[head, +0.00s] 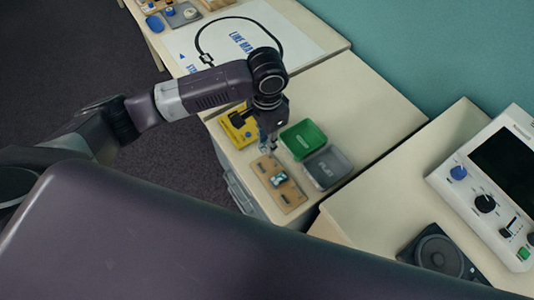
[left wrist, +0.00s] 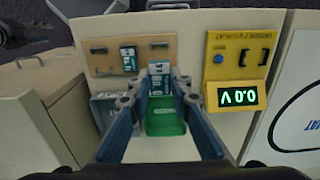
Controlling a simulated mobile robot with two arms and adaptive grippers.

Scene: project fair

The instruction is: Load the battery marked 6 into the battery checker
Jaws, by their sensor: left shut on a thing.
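My left gripper (head: 268,143) is shut on a teal and white battery (left wrist: 160,74), held upright between the blue fingers in the left wrist view. Its number is not readable. Another teal and white battery (left wrist: 129,58) rests on the wooden board (left wrist: 105,62), and the same battery (head: 279,180) shows in the head view. The yellow battery checker (head: 237,132) stands beside the gripper, to its left in the head view. In the left wrist view the checker (left wrist: 215,75) is on the right, its green display reading 0.0 V upside down. My right gripper is out of view.
A green tray (head: 304,132) and a grey tray (head: 345,162) lie right of the gripper on the cream table (head: 372,110). A white mat with a black track (head: 290,45) lies farther back. A white console (head: 478,190) stands on the right.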

